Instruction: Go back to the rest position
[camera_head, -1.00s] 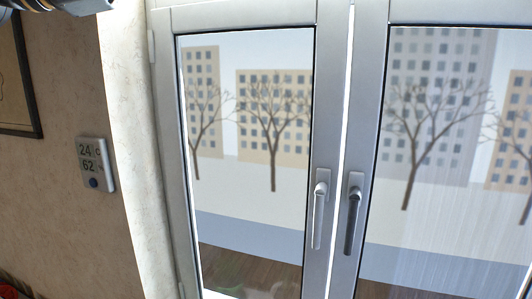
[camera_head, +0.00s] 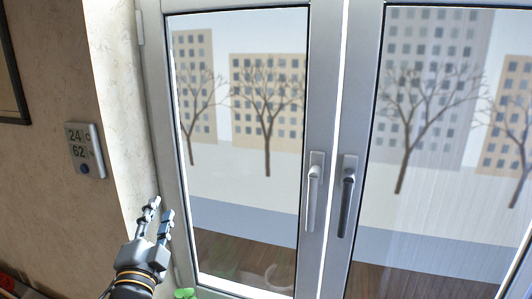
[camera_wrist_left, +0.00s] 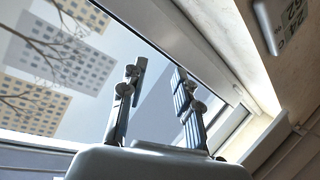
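My left gripper (camera_head: 160,209) is at the lower left of the head view, in front of the window frame's left side and the pale wall edge. Its two fingers point up and stand apart with nothing between them. In the left wrist view the same gripper (camera_wrist_left: 158,82) shows two separated fingers against the window, and it is empty. My right gripper is in neither view.
A two-panel window (camera_head: 321,110) fills most of the head view; its two handles (camera_head: 313,190) (camera_head: 347,190) both hang down. A thermometer display (camera_head: 85,149) and a dark picture frame (camera_head: 12,80) are on the left wall. A green thing (camera_head: 185,294) shows at the bottom.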

